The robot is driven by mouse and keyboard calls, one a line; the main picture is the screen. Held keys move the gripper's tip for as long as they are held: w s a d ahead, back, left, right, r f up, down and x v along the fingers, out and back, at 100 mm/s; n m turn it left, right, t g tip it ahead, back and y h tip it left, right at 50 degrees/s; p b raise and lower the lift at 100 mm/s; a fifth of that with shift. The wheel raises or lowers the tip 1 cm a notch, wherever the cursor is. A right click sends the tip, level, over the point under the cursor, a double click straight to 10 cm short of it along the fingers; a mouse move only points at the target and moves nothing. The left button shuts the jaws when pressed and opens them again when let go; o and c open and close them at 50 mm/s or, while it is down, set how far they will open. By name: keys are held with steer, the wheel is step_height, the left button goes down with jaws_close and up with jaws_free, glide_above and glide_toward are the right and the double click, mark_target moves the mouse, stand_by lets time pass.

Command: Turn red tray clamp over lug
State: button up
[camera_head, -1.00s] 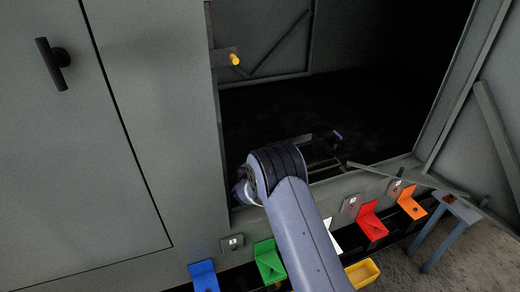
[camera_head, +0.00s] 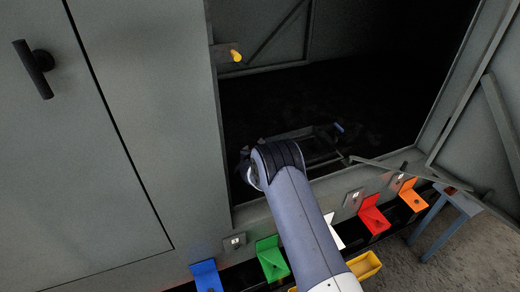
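A red angled bracket (camera_head: 373,215) sits in the row of coloured brackets along the enclosure's lower front edge. I cannot tell whether it is the red tray clamp. A dark tray-like frame (camera_head: 318,158) with a small blue end lies inside the opening, partly behind my arm. No red clamp or lug can be made out on it. My arm reaches up from the bottom into the opening. Its far end hides whatever is beyond it, and my gripper does not show.
Blue (camera_head: 206,276), green (camera_head: 271,258) and orange (camera_head: 411,195) brackets line the front edge. A yellow bin (camera_head: 364,265) is beside my arm. A yellow-tipped peg (camera_head: 235,55) projects at the opening's upper left. A blue-grey stand (camera_head: 447,216) is at right, by the open door.

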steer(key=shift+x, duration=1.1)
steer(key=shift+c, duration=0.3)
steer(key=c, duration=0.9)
